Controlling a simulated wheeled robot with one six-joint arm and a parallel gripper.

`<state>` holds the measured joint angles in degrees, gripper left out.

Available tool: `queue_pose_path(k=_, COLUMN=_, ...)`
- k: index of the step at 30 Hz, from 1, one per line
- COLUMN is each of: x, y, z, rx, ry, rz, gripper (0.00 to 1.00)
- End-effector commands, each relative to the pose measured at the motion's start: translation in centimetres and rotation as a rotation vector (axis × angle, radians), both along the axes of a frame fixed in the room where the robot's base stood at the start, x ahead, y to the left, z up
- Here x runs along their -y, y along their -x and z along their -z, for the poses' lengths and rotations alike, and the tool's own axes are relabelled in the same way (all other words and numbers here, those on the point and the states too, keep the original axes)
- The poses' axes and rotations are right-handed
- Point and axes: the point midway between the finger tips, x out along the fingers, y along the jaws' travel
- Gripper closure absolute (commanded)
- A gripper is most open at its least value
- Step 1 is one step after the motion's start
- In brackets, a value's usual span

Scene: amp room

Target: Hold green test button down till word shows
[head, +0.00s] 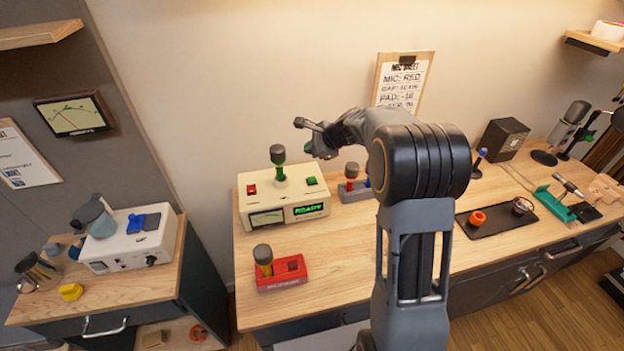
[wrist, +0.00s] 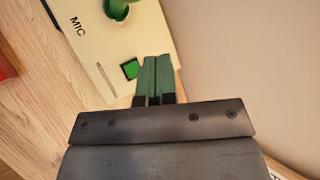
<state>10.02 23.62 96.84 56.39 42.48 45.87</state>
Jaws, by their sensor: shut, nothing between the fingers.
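The green test button (head: 312,181) sits on the top right of a cream box (head: 260,195) on the bench. The box's front display (head: 307,209) shows the green word READY. A red button (head: 252,190) is on the box's left, and a green-collared microphone (head: 279,160) stands upright between the buttons. In the wrist view the green button (wrist: 130,69) lies just left of my gripper (wrist: 158,60), whose fingers are together and empty.
A red stand (head: 283,276) with a yellow-collared microphone is in front of the box. A grey stand (head: 352,194) with a red-collared microphone is right of it. A dark tray (head: 497,222) lies farther right. A clipboard (head: 403,80) hangs on the wall behind.

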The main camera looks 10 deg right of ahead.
Motion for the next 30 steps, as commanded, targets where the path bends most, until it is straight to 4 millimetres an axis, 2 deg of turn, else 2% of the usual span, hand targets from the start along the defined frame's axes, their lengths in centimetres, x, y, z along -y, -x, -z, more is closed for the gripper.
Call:
queue_pose_path(k=11, x=0.0, y=0.0, z=1.6, rx=0.000, ry=0.001, rz=-0.001, gripper=1.00)
queue_pose_path(k=25, x=0.0, y=0.0, z=7.2, rx=-0.001, ry=0.001, rz=-0.001, gripper=1.00)
queue_pose_path(k=30, x=0.0, y=0.0, z=8.6, rx=0.000, ry=0.002, rz=-0.001, gripper=1.00)
